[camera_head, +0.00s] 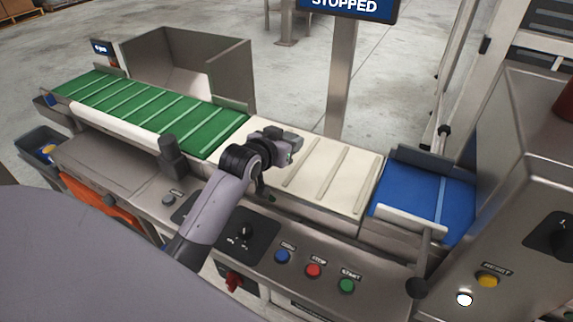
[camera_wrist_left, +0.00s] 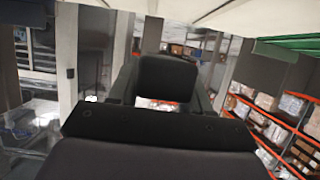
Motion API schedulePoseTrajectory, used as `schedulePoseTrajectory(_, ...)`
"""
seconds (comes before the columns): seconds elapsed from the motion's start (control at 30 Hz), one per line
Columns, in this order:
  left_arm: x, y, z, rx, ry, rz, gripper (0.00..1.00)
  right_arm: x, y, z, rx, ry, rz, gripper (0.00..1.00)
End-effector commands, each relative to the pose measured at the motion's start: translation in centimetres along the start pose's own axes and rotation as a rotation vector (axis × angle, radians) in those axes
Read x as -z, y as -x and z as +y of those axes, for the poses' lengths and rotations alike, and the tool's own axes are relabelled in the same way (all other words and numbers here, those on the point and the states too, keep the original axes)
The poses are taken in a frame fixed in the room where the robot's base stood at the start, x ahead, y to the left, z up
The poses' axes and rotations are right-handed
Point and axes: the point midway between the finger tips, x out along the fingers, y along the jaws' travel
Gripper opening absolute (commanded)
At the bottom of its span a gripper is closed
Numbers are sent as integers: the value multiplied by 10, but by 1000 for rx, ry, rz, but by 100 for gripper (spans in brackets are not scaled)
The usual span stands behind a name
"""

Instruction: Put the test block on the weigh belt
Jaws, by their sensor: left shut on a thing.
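My left gripper (camera_head: 282,141) is over the left end of the white cleated belt (camera_head: 350,168), the middle belt, which I take for the weigh belt; no label on it can be read. In the left wrist view, the gripper (camera_wrist_left: 163,100) is shut on a dark block-like thing (camera_wrist_left: 166,78), seen between the fingers, which I take for the test block. In the head view the gripper and wrist mostly hide it, and whether it touches the belt cannot be told. My right gripper is not in view.
A green cleated belt (camera_head: 160,108) joins on the left, with a steel guard (camera_head: 230,72) behind it. A blue belt (camera_head: 420,190) with side rails is at the right. Blue, red and green buttons (camera_head: 313,270) line the front panel. A sign post (camera_head: 341,80) stands behind.

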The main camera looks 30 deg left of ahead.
Motion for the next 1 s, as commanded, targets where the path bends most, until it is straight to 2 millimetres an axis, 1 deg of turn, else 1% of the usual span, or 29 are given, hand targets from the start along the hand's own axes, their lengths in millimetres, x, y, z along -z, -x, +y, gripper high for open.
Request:
schedulePoseTrajectory(0.03, -11, -4, 0, 0, 0, -2, 18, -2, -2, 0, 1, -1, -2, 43)
schedulePoseTrajectory(0.07, -15, -6, 0, 0, 0, -2, 18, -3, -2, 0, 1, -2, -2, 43)
schedulePoseTrajectory(0.27, -30, -12, 0, 0, 0, 0, 18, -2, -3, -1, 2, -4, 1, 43)
schedulePoseTrajectory(0.4, -51, -21, 0, 0, 0, -2, 18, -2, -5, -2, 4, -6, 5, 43)
schedulePoseTrajectory(0.5, -62, -25, 0, 0, 0, -1, 18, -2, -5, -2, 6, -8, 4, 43)
schedulePoseTrajectory(0.6, -65, -27, 0, 0, 0, 1, 18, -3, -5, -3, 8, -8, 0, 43)
schedulePoseTrajectory(0.83, -65, -27, 0, 0, 0, 2, 18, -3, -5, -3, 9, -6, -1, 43)
schedulePoseTrajectory(0.93, -68, -28, 0, 0, -1, 1, 18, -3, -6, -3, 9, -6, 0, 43)
schedulePoseTrajectory(0.97, -68, -28, 0, 0, -1, 1, 52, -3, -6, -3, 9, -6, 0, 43)
schedulePoseTrajectory(1.0, -67, -28, 0, 0, -1, 1, 64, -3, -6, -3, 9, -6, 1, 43)
